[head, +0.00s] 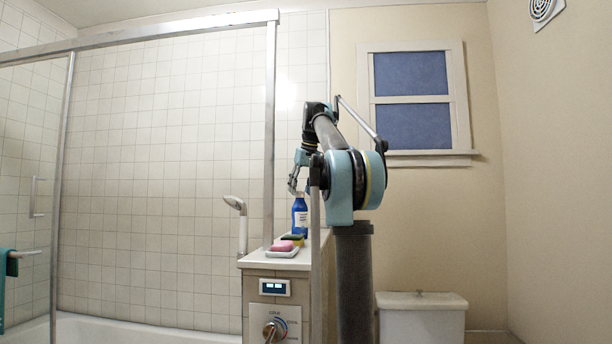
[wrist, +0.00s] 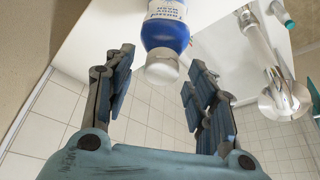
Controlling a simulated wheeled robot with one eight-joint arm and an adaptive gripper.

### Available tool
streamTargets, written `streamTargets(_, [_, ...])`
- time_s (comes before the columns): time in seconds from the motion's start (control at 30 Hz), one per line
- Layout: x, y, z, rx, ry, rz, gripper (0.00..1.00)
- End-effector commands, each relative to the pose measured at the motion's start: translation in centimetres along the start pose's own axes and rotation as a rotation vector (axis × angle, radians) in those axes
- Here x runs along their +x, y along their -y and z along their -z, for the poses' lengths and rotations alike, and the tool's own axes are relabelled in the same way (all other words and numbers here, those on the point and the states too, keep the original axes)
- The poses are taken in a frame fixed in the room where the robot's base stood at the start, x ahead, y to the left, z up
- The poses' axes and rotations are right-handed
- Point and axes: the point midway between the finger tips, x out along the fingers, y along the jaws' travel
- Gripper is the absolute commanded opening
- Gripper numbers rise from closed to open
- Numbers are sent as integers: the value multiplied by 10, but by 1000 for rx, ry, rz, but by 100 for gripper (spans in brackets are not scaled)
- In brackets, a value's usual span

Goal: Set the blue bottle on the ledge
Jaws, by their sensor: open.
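The blue bottle (head: 300,215), with a white label, stands upright on the pale ledge (head: 300,262) on top of the half wall. My gripper (head: 294,186) is just above the bottle's top in the head view. In the wrist view my gripper (wrist: 158,72) is open, with the bottle's white cap (wrist: 161,68) between and just beyond the fingertips. The bottle's blue body (wrist: 165,32) reaches out of the top of that view, with the white ledge surface (wrist: 105,38) around it. No finger clearly touches the bottle.
A glass screen frame (head: 270,120) stands beside the ledge. A window sill (head: 430,159) is behind right.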

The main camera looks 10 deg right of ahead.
Motion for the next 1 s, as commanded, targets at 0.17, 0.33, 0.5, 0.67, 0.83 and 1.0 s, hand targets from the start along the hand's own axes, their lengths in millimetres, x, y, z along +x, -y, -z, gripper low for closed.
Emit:
streamTargets(0.17, [-30,0,0,1,0,0,51])
streamTargets(0.33, [-56,0,0,0,0,0,51])
streamTargets(0.5, [-78,0,0,0,0,0,51])
streamTargets(0.67, [-91,1,0,0,0,1,51])
streamTargets(0.83, [-98,1,0,-1,0,1,51])
streamTargets(1.0, [-100,1,0,-1,0,1,51])
